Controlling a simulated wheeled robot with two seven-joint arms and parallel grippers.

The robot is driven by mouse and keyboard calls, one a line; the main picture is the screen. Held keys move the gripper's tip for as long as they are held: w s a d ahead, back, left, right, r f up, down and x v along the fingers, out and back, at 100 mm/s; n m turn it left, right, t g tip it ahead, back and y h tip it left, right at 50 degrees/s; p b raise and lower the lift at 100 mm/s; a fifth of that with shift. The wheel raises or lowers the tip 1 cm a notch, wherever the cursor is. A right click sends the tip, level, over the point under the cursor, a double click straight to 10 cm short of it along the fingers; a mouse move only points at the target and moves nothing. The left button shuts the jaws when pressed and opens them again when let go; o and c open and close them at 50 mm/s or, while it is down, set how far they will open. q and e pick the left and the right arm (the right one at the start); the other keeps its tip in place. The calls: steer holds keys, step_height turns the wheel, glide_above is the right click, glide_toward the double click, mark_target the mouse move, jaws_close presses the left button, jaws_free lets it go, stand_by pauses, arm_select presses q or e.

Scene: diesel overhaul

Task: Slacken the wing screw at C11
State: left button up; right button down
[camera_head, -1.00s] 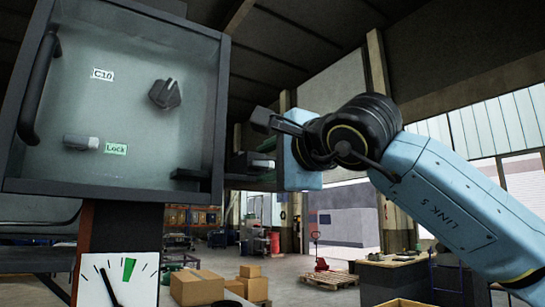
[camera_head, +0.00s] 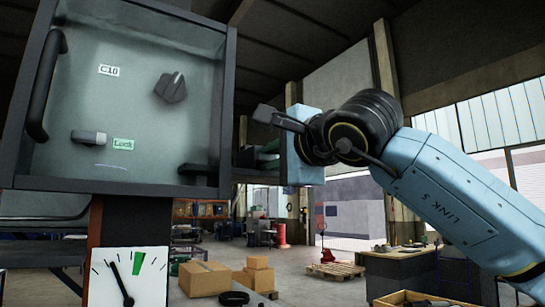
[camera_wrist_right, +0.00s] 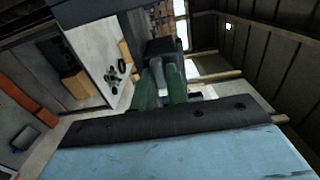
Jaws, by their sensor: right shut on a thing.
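My right gripper (camera_head: 262,154) is beside the right wall of the grey cabinet (camera_head: 226,110), level with its lower part. In the right wrist view its two green fingers (camera_wrist_right: 161,84) are shut on a grey, lever-like piece, the wing screw (camera_wrist_right: 157,72), in front of a dark block (camera_wrist_right: 162,46). In the head view the fingers and dark parts at the cabinet's edge hide the screw. No C11 label is readable. My left gripper is not in view.
The cabinet front carries a C10 label (camera_head: 108,70), a dark knob (camera_head: 171,87), a slider (camera_head: 89,137) by a Lock label (camera_head: 124,144), and a handle (camera_head: 46,84). A white gauge (camera_head: 128,278) is below.

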steer(key=n+p, duration=0.1)
steer(key=n, duration=0.3)
steer(key=shift+r+p, duration=0.1)
steer(key=shift+p, duration=0.25)
steer(key=shift+f+n, duration=0.2)
steer(key=shift+n, duration=0.2)
steer(key=n+p, duration=0.1)
steer(key=n, duration=0.1)
steer(key=shift+r+n, duration=0.15)
steer(key=shift+n, duration=0.15)
steer(key=shift+n+p, duration=0.5)
steer(key=shift+n, duration=0.5)
steer(key=shift+n, duration=0.3)
